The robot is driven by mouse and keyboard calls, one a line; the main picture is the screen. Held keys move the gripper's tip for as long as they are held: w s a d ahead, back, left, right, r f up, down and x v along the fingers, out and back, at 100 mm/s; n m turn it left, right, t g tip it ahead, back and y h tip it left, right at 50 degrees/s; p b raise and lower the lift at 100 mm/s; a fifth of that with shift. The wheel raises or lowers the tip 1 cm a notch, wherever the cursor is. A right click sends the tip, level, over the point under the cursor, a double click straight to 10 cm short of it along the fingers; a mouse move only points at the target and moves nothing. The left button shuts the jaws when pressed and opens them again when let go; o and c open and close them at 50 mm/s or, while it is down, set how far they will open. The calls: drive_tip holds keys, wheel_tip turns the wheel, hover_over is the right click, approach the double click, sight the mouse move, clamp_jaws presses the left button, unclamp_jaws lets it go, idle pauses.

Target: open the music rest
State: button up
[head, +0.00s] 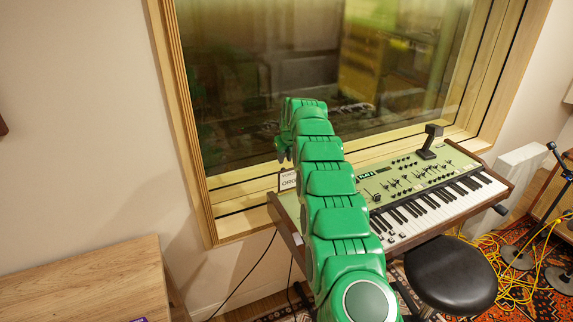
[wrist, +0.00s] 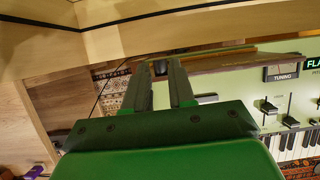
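The green-topped keyboard (head: 440,190) stands below the window, at the right of the head view. A small white lettered card (head: 288,180) stands at its back left, partly hidden by my arm; I cannot tell whether it belongs to the music rest. In the wrist view a brown wooden strip (wrist: 225,62) runs along the keyboard's edge, beyond my fingers; I cannot tell whether this is the music rest. My gripper (wrist: 162,75) is open, with a gap between its two fingers. A small dark thing shows beyond the gap. Nothing is visibly held.
The wooden window frame (head: 230,193) is close to my gripper. A wooden table (head: 85,280) stands at the lower left. A black stool (head: 450,272) stands in front of the keyboard. Yellow cables (head: 490,262) lie on the rug at the right. A black device (head: 430,142) stands on the keyboard.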

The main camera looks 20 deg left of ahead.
drive_tip(key=w, duration=0.1)
drive_tip(key=w+n+t, duration=0.1)
drive_tip(key=w+d+f+t, duration=0.1)
drive_tip(key=shift+w+f+n, duration=0.1)
drive_tip(key=shift+w+n, duration=0.2)
drive_tip(key=shift+w, duration=0.1)
clamp_jaws()
drive_tip(key=n+t+y, duration=0.5)
drive_tip(key=n+y, duration=0.3)
drive_tip(key=n, duration=0.6)
hover_over(286, 173)
drive_tip(key=s, duration=0.4)
drive_tip(key=s+d+f, duration=0.2)
drive_tip(key=d, duration=0.1)
drive_tip(key=s+d+f+n+t+y, duration=0.1)
drive_tip(key=s+d+f, duration=0.1)
drive_tip(key=s+d, duration=0.1)
drive_tip(key=s+d+f+n+t, duration=0.1)
drive_tip(key=s+d+f, duration=0.1)
drive_tip(key=d, duration=0.3)
drive_tip(key=shift+s+d+y, duration=0.2)
drive_tip(key=shift+s+y, duration=0.05)
drive_tip(key=shift+y, duration=0.15)
drive_tip(key=shift+s+d+f+t, duration=0.1)
drive_tip(key=shift+s+d+t, duration=0.2)
drive_tip(key=shift+d, duration=0.05)
drive_tip(key=shift+x, duration=7)
